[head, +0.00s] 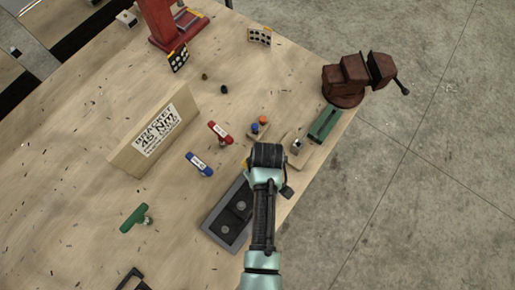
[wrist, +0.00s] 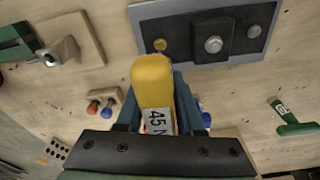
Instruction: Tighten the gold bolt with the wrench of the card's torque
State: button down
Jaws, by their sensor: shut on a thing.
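My gripper (head: 268,157) is shut on a yellow wrench (wrist: 152,82), whose label reads 45 and a cut-off N in the wrist view. The gold bolt (wrist: 160,45) sits at the left end of the dark plate (wrist: 190,18), just beyond the wrench's near end and apart from it in the picture. A silver bolt (wrist: 213,44) sits to its right. The head view shows the plate's grey frame (head: 213,236) under my arm; the gold bolt is hidden there. The card (head: 158,130) reads BRACKET 45 NM.
Red (head: 220,132), blue (head: 200,164) and green (head: 135,217) wrenches lie on the table left of my arm. A rusty vise (head: 352,78) and a green bar (head: 324,123) stand near the right edge. A small block with blue and orange knobs (head: 258,127) is beyond my gripper.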

jog(key=shift+f+b, duration=2.05)
jog(key=shift+f, duration=0.95)
jog(key=shift+r, duration=0.1)
jog(key=shift+m+p, duration=0.4)
jog(key=shift+m, duration=0.2)
jog(key=m+p, duration=0.1)
jog(key=m, duration=0.3)
jog(key=shift+h, duration=0.3)
jog(key=m+p, duration=0.1)
jog(key=m, duration=0.5)
jog(key=shift+w+d+h, duration=0.1)
jog(key=shift+d+h, duration=0.05)
jog(key=shift+h, duration=0.25)
jog(key=m, duration=0.4)
jog(key=shift+m+p, duration=0.3)
jog(key=m, duration=0.5)
jog(key=shift+d+m+h, duration=0.1)
jog(key=shift+m+h, duration=0.3)
